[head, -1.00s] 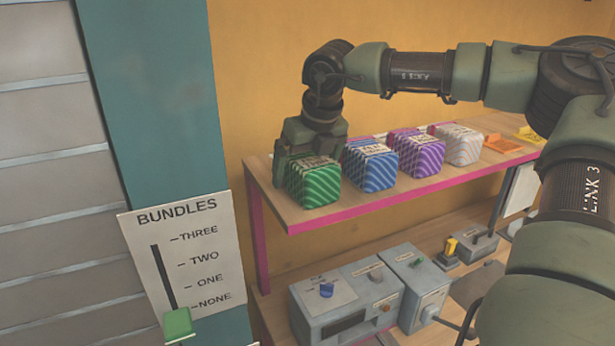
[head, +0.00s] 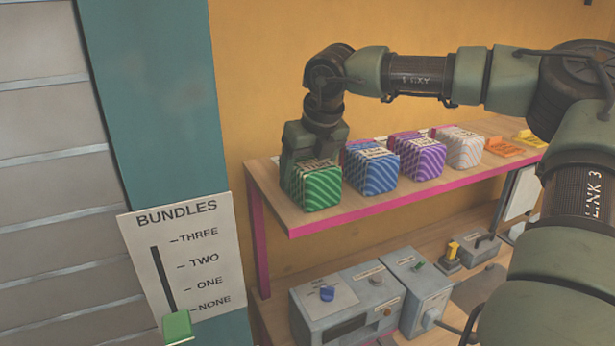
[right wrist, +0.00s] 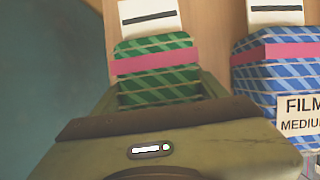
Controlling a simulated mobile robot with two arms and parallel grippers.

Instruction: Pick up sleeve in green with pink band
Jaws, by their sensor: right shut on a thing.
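The green striped sleeve (head: 322,187) stands at the left end of the wooden shelf (head: 300,220) in the head view. In the right wrist view the green sleeve (right wrist: 155,84) shows a pink band (right wrist: 155,61) across it and a white tag with a black bar above. My right gripper (head: 312,170) points down over the sleeve and is shut on it. In the right wrist view the gripper body covers the sleeve's lower part, and the fingertips are hidden. The sleeve appears to rest on the shelf. My left gripper is not in view.
A blue sleeve (head: 372,172) stands close to the right of the green one, then a purple sleeve (head: 418,160) and a white-orange one (head: 462,147). Grey machine boxes (head: 345,300) stand on the lower shelf. A BUNDLES gauge (head: 185,262) is at the left.

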